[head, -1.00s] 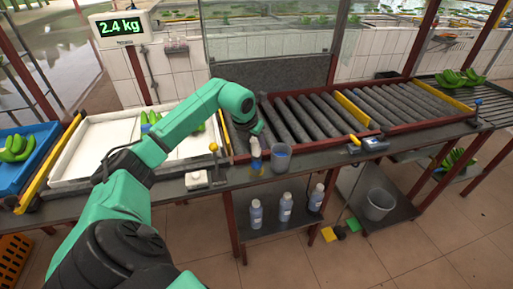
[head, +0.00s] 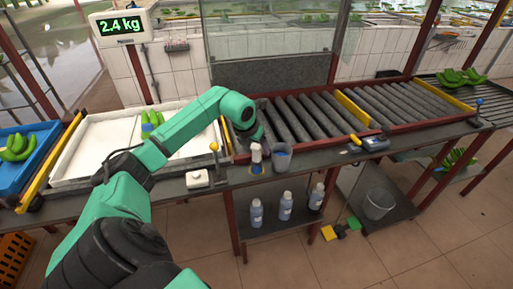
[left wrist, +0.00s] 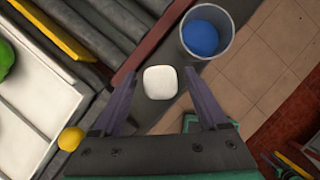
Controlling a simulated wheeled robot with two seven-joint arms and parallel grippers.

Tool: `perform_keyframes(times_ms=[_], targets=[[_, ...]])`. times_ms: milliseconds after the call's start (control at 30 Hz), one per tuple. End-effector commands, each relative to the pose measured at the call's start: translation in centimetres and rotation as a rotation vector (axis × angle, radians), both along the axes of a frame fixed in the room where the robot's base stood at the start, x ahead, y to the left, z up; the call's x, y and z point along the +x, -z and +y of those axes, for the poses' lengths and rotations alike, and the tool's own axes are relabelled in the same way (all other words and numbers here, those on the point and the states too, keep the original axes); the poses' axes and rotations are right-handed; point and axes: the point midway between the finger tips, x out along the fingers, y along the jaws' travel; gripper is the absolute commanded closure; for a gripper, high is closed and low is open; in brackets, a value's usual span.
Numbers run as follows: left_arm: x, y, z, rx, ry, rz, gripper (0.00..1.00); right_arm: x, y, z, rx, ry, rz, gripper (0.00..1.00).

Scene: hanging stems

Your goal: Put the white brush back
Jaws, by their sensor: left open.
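The white brush (head: 256,151) stands near the front edge of the bench, beside a small grey cup (head: 282,157). In the left wrist view a rounded white top, seemingly the brush's (left wrist: 161,82), shows between the two fingers, with a gap on each side. My left gripper (left wrist: 158,88) is open and points down over it. In the head view its fingers are hard to make out against the brush and bench. The cup, with blue inside, is just beyond the fingers in the left wrist view (left wrist: 207,30). My right gripper is not in view.
A roller conveyor (head: 320,115) with red rails lies behind. A lever with a yellow knob (head: 214,147) and a white button box (head: 197,178) stand left of the brush. Several bottles (head: 286,206) and a bucket (head: 379,204) are on the lower shelf.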

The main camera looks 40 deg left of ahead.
Motion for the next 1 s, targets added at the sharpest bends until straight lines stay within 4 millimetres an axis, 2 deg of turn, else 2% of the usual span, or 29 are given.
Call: perform_keyframes(times_ms=[200,300,433,600,1000], targets=[[-2.2,-4.6,-0.3,0.009,0.001,-0.005,0.24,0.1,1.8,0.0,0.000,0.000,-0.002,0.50],[-3.3,-7.2,-0.5,0.007,0.001,-0.005,0.24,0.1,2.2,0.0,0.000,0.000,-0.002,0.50],[-4.4,-9.5,-0.8,0.004,0.000,-0.002,0.24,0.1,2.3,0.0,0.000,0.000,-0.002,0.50],[-4.8,-10.4,-0.9,0.002,0.000,0.000,0.24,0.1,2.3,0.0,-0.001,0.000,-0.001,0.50],[-4.8,-10.3,-0.9,0.001,0.000,0.000,0.24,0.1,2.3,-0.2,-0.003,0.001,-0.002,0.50]])
